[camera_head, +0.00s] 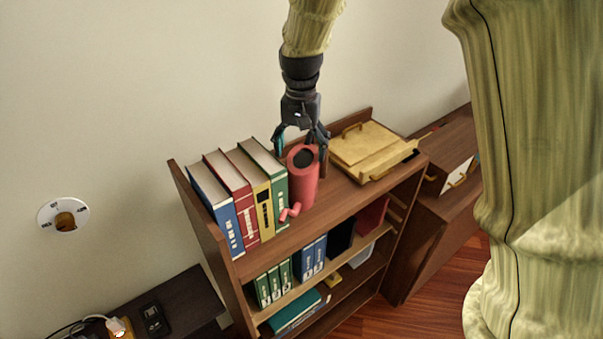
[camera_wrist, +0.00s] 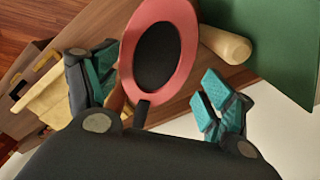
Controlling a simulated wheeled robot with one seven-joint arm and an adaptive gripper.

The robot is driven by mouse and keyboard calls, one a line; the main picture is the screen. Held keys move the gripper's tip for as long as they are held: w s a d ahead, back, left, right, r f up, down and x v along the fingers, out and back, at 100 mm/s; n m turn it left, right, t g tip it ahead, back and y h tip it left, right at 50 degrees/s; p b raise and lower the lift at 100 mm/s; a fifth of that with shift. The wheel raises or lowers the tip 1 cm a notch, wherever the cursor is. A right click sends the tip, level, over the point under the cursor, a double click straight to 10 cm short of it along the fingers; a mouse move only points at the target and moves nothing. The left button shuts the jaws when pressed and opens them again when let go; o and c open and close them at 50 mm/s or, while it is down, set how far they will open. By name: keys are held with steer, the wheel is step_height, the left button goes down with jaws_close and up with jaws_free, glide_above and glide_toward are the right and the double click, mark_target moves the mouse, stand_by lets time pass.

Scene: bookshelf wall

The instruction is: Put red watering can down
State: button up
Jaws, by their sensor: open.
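The red watering can (camera_head: 303,180) stands upright on the top of the wooden bookshelf, just right of the row of books. Its short spout points toward the front edge. In the wrist view the can's round rim and dark opening (camera_wrist: 158,55) lie close ahead, between the finger pads. My gripper (camera_head: 301,140) is open at the back of the can, with its fingers spread to either side. The can's lower back side is hidden.
Several upright books (camera_head: 239,199) stand left of the can. A pale wooden tray-like object (camera_head: 369,150) lies to its right on the shelf top. Lower shelves hold binders (camera_head: 274,284). A bare strip of shelf top (camera_head: 338,197) lies front right of the can.

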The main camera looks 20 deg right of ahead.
mark_target(304, 160)
steer(key=shift+s+f+p, duration=0.25)
steer(key=shift+p, duration=0.15)
steer(key=shift+s+f+p, duration=0.4)
steer(key=shift+s+f, duration=0.25)
steer(key=shift+s, duration=0.2)
steer(key=shift+f, duration=0.25)
steer(key=shift+w+f, duration=0.55)
steer(key=shift+f, duration=0.1)
steer(key=shift+s+d+r, duration=0.1)
steer(key=shift+s+r, duration=0.15)
steer(key=shift+s, duration=0.1)
steer(key=shift+c, duration=1)
steer(key=c, duration=1.6)
